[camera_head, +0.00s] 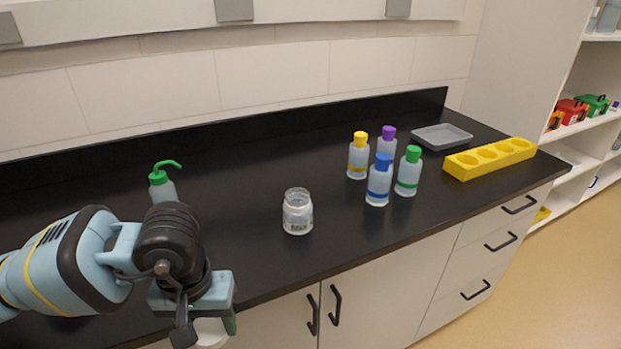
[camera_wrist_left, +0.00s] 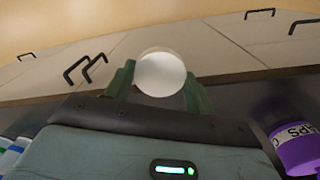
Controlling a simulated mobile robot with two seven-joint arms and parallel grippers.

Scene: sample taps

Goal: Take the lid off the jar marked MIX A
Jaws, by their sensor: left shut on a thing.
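A clear glass jar (camera_head: 298,212) stands upright on the black bench with its mouth open and no lid on it. It has a small pale label whose print is too blurred to read for certain. My left gripper (camera_head: 208,322) is low at the front edge of the bench, left of the jar and well apart from it. Its green fingers (camera_wrist_left: 160,84) are shut on a round white lid (camera_wrist_left: 160,70), which also shows partly below the gripper in the head view (camera_head: 211,334). My right gripper is in neither view.
Several capped bottles (camera_head: 380,180) stand right of the jar, near a grey tray (camera_head: 441,136) and a yellow holed rack (camera_head: 490,158). A green-topped wash bottle (camera_head: 162,187) stands behind my left arm. A purple container (camera_wrist_left: 298,150) marked CAPS shows in the wrist view.

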